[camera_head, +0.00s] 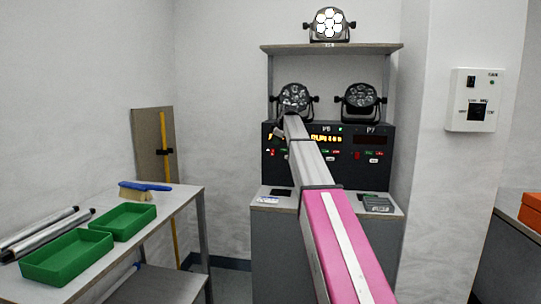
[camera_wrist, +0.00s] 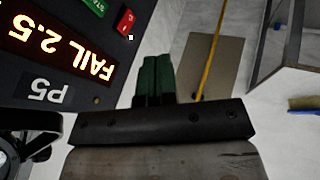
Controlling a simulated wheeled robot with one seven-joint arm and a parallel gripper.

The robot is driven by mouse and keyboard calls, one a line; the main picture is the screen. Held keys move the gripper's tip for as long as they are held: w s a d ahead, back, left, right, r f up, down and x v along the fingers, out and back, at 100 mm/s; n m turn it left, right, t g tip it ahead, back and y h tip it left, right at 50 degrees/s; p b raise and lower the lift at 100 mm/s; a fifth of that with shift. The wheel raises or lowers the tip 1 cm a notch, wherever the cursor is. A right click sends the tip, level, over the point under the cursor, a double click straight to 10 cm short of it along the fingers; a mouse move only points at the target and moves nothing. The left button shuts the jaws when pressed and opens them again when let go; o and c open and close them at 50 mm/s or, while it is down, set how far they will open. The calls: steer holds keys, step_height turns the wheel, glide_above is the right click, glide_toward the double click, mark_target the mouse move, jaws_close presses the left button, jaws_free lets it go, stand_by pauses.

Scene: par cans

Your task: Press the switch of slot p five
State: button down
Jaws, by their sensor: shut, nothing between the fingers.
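The slot P5 section shows in the wrist view, with its P5 label (camera_wrist: 48,91) and a lit orange display (camera_wrist: 60,42) reading FAIL 2.5. Beside the display are a red switch (camera_wrist: 125,21) and part of a green START button (camera_wrist: 97,5). In the head view my arm covers most of this left section; a red switch (camera_head: 272,153) shows at its lower left. My gripper (camera_head: 278,133) is in front of the panel's left part. Its green fingers (camera_wrist: 155,80) are together and empty, apart from the red switch in the wrist view.
The dark panel (camera_head: 385,128) also has P6, with a lit orange display, and P7, with a dark one. Two unlit par cans (camera_head: 361,100) stand above it and a lit one (camera_head: 330,24) on the shelf. A table (camera_head: 168,213) with green trays (camera_head: 68,258) stands left.

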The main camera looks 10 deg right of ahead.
mark_target(272, 152)
steer(key=shift+f, duration=0.1)
steer(key=w+f, duration=0.8)
steer(key=w, duration=0.1)
steer(key=shift+a+f, duration=0.35)
steer(key=shift+a, duration=0.05)
steer(key=shift+w+f+t, duration=0.15)
steer(key=shift+w+t, duration=0.1)
steer(key=shift+t, duration=0.05)
steer(key=shift+r, duration=0.2)
